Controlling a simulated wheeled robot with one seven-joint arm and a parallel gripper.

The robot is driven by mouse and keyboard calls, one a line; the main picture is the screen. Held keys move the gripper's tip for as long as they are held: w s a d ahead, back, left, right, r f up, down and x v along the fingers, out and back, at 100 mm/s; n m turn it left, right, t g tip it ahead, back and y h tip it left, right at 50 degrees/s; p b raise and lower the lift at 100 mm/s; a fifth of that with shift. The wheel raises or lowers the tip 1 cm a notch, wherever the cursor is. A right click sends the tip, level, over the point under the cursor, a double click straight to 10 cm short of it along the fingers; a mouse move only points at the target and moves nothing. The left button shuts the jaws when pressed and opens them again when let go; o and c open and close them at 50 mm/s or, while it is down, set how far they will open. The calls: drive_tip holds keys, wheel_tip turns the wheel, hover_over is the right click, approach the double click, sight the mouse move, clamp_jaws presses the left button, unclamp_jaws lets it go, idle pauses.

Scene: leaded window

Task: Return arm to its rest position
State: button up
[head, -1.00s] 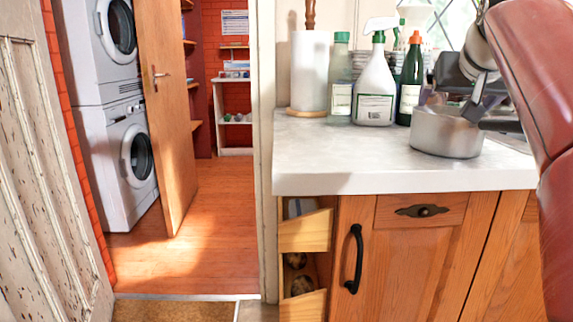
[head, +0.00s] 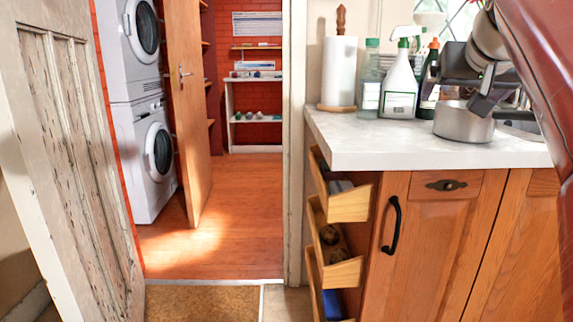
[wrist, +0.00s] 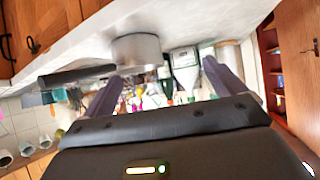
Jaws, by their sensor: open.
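My gripper (head: 468,88) hangs at the right of the head view, dark grey, in front of the window and close above the steel saucepan. My red arm (head: 540,50) runs down the right edge. In the wrist view my gripper (wrist: 164,72) has its two fingers wide apart with nothing held between them. The saucepan (head: 464,122) stands on the worktop; it also shows in the wrist view (wrist: 137,50), with its dark handle.
The pale worktop (head: 400,150) holds a spray bottle (head: 398,90), other bottles and a paper roll (head: 339,70). Narrow drawers (head: 345,208) stand open beside the cupboard. A worn door (head: 80,150) stands at left; the doorway floor (head: 235,240) is clear.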

drive_tip(key=s+a+f+n+g+y, duration=0.1)
drive_tip(key=s+a+f, duration=0.3)
drive_tip(key=s+f, duration=0.3)
drive_tip(key=s+a+f+n+g+y+p, duration=0.1)
drive_tip(key=s+a+f, duration=0.4)
drive_tip(key=f, duration=1.1)
drive_tip(key=s+a+f+n+g+y+p, duration=0.1)
drive_tip(key=s+a+f+g, duration=0.2)
drive_tip(key=s+f, duration=0.6)
wheel_tip(320, 180, down, 4)
drive_tip(key=shift+a+r, duration=0.15)
drive_tip(key=shift+a, duration=0.7)
drive_tip(key=shift+s, duration=0.1)
drive_tip(key=shift+c, duration=0.2)
